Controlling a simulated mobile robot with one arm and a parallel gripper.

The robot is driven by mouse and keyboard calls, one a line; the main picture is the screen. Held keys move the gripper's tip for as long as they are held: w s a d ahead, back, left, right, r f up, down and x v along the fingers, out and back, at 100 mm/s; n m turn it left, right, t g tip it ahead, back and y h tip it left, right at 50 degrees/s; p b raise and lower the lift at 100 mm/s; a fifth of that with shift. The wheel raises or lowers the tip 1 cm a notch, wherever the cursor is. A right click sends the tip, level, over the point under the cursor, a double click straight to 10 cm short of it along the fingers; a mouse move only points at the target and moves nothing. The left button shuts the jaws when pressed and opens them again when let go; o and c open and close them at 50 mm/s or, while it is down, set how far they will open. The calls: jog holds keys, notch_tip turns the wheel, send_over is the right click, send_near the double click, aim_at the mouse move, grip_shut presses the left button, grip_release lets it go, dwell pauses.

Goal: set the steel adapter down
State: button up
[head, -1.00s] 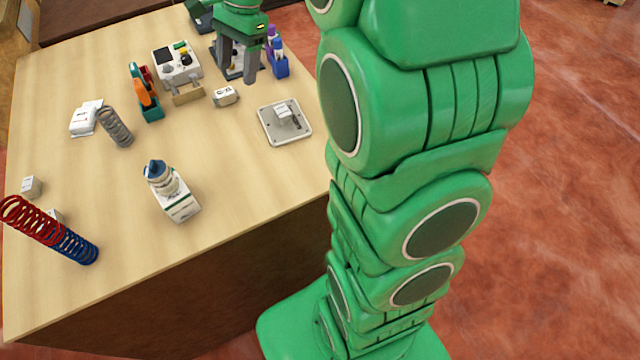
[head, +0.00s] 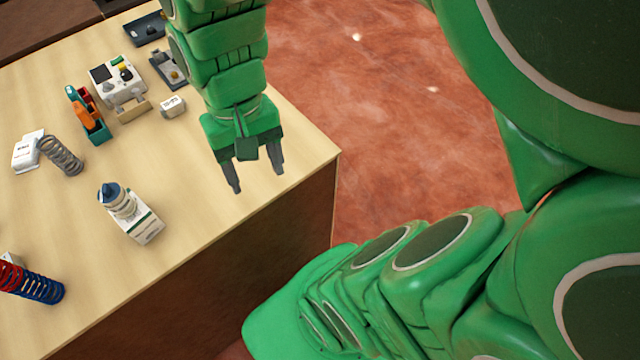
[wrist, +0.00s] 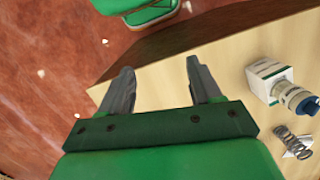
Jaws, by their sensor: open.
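My gripper (head: 258,182) is open, its two fingers spread, above the right part of the table near its front edge. The wrist view also shows my gripper (wrist: 160,85) with nothing between its fingers. I cannot make out a steel adapter for certain in either current view. A dark grey tray (head: 163,60) with a small brass-coloured piece on it is at the back of the table, partly hidden by my arm. The pale square plate that showed earlier at the table's right is now hidden behind my arm and gripper.
The front right tabletop (head: 205,195) is clear.

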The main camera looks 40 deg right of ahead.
jog(key=s, duration=0.1)
jog(key=s+d+n, duration=0.1)
jog(key=s, duration=0.1)
jog(key=s+f+n, duration=0.1)
jog(key=s, duration=0.1)
jog(key=shift+d+h, duration=0.3)
jog(key=shift+h, duration=0.1)
